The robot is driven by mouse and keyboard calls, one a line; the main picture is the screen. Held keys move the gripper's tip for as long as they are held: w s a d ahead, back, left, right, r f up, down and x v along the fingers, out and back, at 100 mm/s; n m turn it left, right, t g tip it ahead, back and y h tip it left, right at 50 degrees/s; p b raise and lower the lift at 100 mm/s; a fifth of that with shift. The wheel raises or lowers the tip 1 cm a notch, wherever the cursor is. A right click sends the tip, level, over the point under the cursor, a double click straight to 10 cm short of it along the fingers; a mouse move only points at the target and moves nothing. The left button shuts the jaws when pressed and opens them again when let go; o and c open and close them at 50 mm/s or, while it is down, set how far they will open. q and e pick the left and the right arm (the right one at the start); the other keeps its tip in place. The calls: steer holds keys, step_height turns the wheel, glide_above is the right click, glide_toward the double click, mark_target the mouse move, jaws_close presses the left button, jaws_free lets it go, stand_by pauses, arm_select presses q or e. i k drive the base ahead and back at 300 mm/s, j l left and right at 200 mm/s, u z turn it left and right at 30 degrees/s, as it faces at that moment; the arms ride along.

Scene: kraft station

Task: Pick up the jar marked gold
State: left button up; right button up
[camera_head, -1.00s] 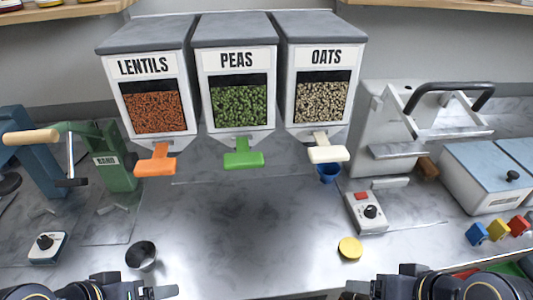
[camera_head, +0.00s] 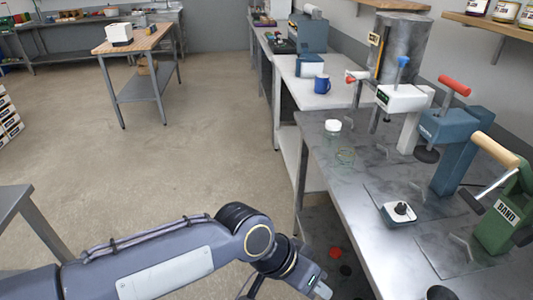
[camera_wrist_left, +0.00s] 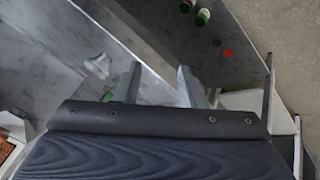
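Several jars with labels stand on the wall shelf at the top right of the head view, among them one jar (camera_head: 505,11); their labels are too small to read, so I cannot tell which is marked gold. A clear jar with a white lid (camera_head: 333,126) and an open clear glass (camera_head: 346,156) stand on the steel bench. My left gripper (camera_head: 320,287) is low, at the bench's front edge, well away from the shelf. In the left wrist view its two fingers (camera_wrist_left: 158,80) are apart with nothing between them. My right gripper is out of view.
The steel bench (camera_head: 375,225) carries a green press (camera_head: 510,215), a blue press (camera_head: 455,145) and a small dial box (camera_head: 399,213). A blue mug (camera_head: 322,84) stands on the farther counter. A wooden-topped table (camera_head: 130,38) stands across open floor at the left.

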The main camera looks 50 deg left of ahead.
mark_target(344, 160)
steer(key=u, duration=1.15)
steer(key=i+j+z, duration=0.1)
steer(key=i+j, duration=0.2)
steer(key=i+j+z, duration=0.1)
steer(key=i+j, duration=0.15)
steer(key=j, duration=0.15)
steer(key=i+j+z, duration=0.1)
steer(key=i+j, duration=0.15)
steer(key=i+j+z, duration=0.1)
steer(key=i+j, duration=0.15)
steer(key=j, duration=0.25)
